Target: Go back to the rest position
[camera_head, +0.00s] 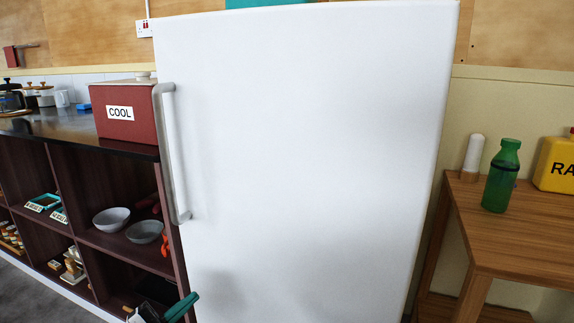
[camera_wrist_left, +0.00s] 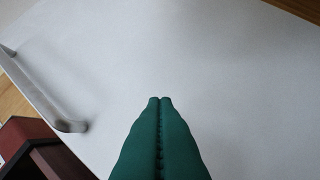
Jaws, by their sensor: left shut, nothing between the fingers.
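My left gripper (camera_head: 183,306) shows at the bottom edge of the head view, in front of the lower left part of a white fridge (camera_head: 310,150). In the left wrist view its green fingers (camera_wrist_left: 160,100) are pressed together with nothing between them. They point toward the white door (camera_wrist_left: 235,90), and I cannot tell how far off it is. The grey door handle (camera_head: 168,155) is above and left of the gripper in the head view. It also shows at the left of the left wrist view (camera_wrist_left: 68,124), apart from the fingers. My right gripper is not in view.
A dark shelf unit (camera_head: 125,247) with bowls (camera_head: 111,219) stands left of the fridge. At right, a wooden table (camera_head: 525,228) holds a green bottle (camera_head: 502,177) and a yellow container (camera_head: 556,164).

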